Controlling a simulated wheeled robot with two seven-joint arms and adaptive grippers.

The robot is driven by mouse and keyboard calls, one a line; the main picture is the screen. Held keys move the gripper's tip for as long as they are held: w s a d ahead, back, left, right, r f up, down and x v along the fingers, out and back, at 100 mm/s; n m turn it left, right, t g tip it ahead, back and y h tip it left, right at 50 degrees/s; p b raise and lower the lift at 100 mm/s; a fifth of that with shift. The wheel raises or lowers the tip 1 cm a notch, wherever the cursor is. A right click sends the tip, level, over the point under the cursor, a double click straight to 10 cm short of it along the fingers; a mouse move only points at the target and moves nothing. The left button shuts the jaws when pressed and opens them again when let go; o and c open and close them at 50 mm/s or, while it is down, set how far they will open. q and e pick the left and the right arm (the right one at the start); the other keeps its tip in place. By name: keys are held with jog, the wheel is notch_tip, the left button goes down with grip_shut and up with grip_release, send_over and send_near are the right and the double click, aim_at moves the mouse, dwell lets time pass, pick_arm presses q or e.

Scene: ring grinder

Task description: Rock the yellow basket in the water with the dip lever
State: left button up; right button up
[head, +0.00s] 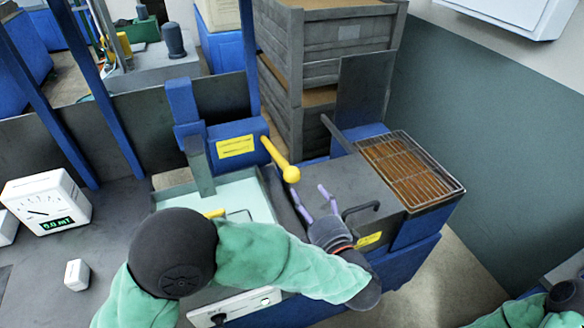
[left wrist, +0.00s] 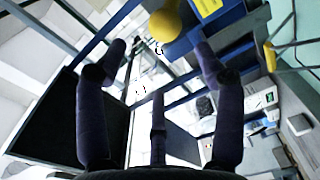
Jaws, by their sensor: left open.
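The dip lever (head: 273,152) is a yellow bar with a round yellow knob (head: 292,174), sticking out from a blue housing (head: 226,133). The tank (head: 158,196) holds pale green water. A small yellow piece (head: 215,212), perhaps the basket's edge, shows at the water; my left arm hides the rest. My left gripper (head: 308,193) is open and empty, with purple fingers just in front of and below the knob, apparently apart from it. In the left wrist view, the knob (left wrist: 176,21) shows at the top, between and beyond the open fingers. My right gripper is out of view.
A grey cover with a black handle (head: 360,209) lies right of the left gripper. Beyond it is a wire rack (head: 412,170) over a brown tray. Grey crates (head: 330,45) stand behind. A meter (head: 46,201) stands on the left bench.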

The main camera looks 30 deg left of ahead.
aim_at(294, 179)
pick_arm(q)
jog(key=w+a+m, duration=0.2)
jog(key=m, duration=0.2)
jog(key=w+a+m+t, duration=0.1)
jog(key=w+a+m, duration=0.1)
jog(key=m, duration=0.3)
jog(key=w+a+m+p, duration=0.1)
jog(key=w+a+m, duration=0.1)
jog(key=a+m, duration=0.2)
jog(key=shift+w+a+f+m+h, duration=0.3)
jog(key=shift+w+m+h, duration=0.1)
jog(key=shift+m, duration=0.1)
jog(key=shift+d, duration=0.1)
jog(key=c, duration=1.4)
jog(key=shift+r, duration=0.15)
